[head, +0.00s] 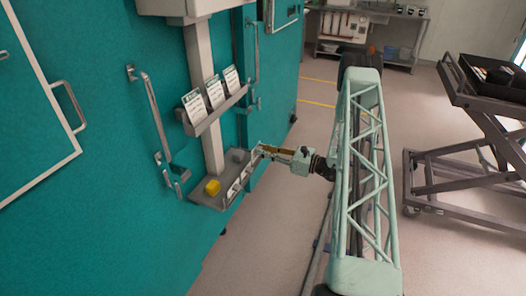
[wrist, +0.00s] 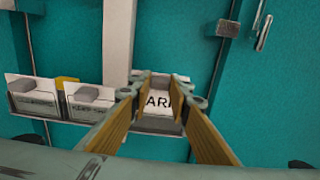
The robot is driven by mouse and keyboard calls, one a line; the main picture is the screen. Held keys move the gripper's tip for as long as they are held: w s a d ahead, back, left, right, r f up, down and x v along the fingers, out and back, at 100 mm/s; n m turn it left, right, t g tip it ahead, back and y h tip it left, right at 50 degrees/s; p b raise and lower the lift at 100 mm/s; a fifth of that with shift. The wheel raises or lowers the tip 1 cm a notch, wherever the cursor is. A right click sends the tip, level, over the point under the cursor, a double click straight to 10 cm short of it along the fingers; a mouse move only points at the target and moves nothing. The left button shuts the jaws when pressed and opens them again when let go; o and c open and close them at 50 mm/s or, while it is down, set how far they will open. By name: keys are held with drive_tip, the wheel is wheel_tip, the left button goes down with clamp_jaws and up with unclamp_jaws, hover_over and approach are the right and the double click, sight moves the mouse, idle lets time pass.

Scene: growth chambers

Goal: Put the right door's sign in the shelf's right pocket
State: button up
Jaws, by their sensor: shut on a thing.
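My gripper (head: 259,150) is shut on a white sign (wrist: 158,102) at the right end of the lower shelf (head: 208,200). In the wrist view, its two yellow-brown fingers (wrist: 161,88) hide the sign's sides, and black letters like "ARI" show between them. The sign is upright at the shelf's right pocket (wrist: 158,126). I cannot tell how deep it sits in the pocket. The left pocket holds a white card (wrist: 32,84), and the middle pocket holds another card (wrist: 88,104).
A yellow block (head: 212,187) and grey blocks lie on the lower shelf behind the pockets. An upper rack (head: 217,112) holds three cards. Door handles (head: 154,115) stick out of the teal doors on both sides of the pale column (head: 203,60). A dark cart (head: 480,150) stands far right.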

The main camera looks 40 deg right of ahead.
drive_tip(key=shift+f+b, duration=0.55)
drive_tip(key=shift+f, duration=0.9)
idle(1.8)
drive_tip(key=o, duration=0.9)
drive_tip(key=shift+s, duration=0.1)
drive_tip(key=shift+v, duration=3.65)
